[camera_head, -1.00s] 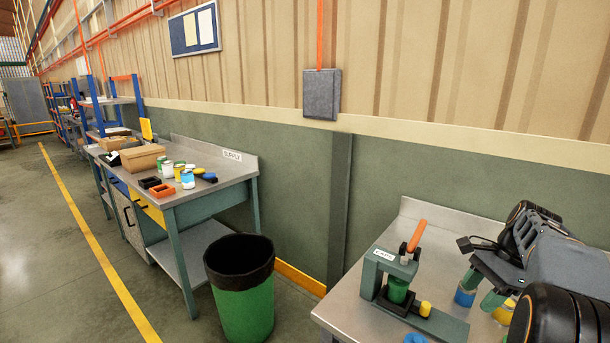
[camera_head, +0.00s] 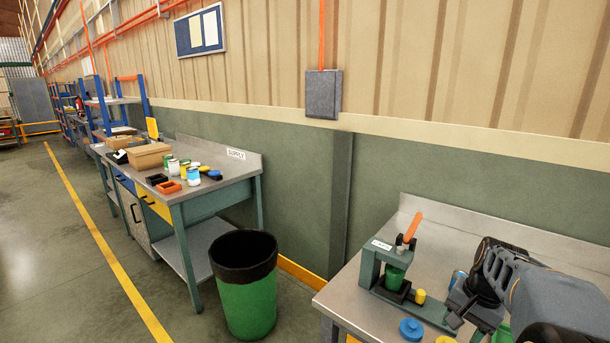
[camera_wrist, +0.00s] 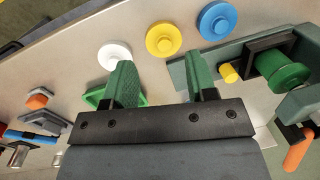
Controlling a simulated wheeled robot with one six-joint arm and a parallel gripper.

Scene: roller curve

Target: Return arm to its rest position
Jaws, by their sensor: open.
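My gripper shows in the wrist view (camera_wrist: 162,80) with two green fingers spread apart and nothing between them. It is above the right workbench (camera_head: 345,290), with a white round lid (camera_wrist: 114,55) close by the left finger. In the head view my wrist and arm reach in from the right, and the fingertips are hard to make out. A green press (camera_head: 370,270) with an orange handle stands to the left of my gripper and holds a green jar (camera_head: 395,277).
A blue lid (camera_head: 411,328) and a yellow lid (camera_wrist: 163,38) lie on the bench. Tools (camera_wrist: 40,118) lie at the wrist view's left. A green bin (camera_head: 246,300) stands between this bench and the supply bench (camera_head: 215,185). The wall rises behind.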

